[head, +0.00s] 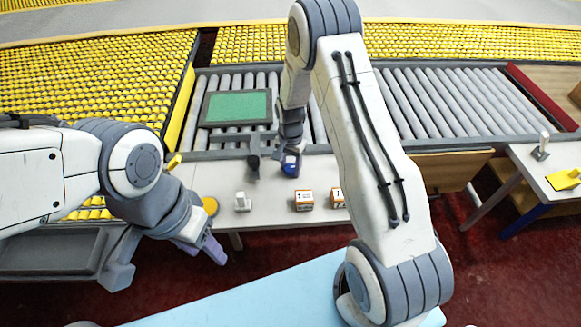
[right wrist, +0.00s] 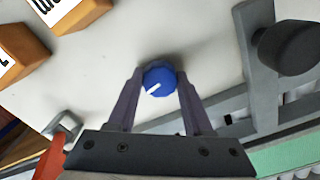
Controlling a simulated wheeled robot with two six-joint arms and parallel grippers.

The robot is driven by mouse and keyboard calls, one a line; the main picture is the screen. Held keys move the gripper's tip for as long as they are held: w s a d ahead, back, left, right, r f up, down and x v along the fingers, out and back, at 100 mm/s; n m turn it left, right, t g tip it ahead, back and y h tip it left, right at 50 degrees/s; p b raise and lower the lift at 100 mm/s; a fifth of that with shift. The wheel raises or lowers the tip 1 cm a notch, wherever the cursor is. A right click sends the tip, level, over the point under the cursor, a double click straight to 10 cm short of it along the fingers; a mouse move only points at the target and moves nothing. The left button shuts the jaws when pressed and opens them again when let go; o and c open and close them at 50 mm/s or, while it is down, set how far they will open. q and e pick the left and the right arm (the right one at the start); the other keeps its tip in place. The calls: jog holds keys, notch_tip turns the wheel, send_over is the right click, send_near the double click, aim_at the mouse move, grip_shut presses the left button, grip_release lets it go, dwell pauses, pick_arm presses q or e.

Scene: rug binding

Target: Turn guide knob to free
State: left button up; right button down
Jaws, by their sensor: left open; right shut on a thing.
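The blue guide knob (right wrist: 158,78) has a white pointer line on its face. In the right wrist view the line slants toward the lower left. My right gripper (right wrist: 160,75) is shut on the knob, with one finger on each side. In the head view the knob (head: 291,169) sits at the back of the grey table, below my right gripper (head: 291,160), partly hidden by it. My left gripper (head: 212,250) is open and empty in front of the table's left part. The knob's setting marks cannot be made out.
A black round knob (right wrist: 290,47) stands beside the blue one. Orange-and-white boxes (head: 303,200), a small metal block (head: 242,202) and a yellow disc (head: 210,206) are on the table. A green panel (head: 237,107) lies on the roller conveyor (head: 440,100) behind.

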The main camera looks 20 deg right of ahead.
aim_at(290, 167)
jog(key=shift+a+m, duration=0.1)
jog(key=shift+m, duration=1)
jog(key=shift+c, duration=1.5)
grip_release()
notch_tip(290, 167, up, 11)
jog(key=b, duration=0.1)
jog(key=shift+f+b, duration=0.2)
jog(key=shift+b, duration=0.1)
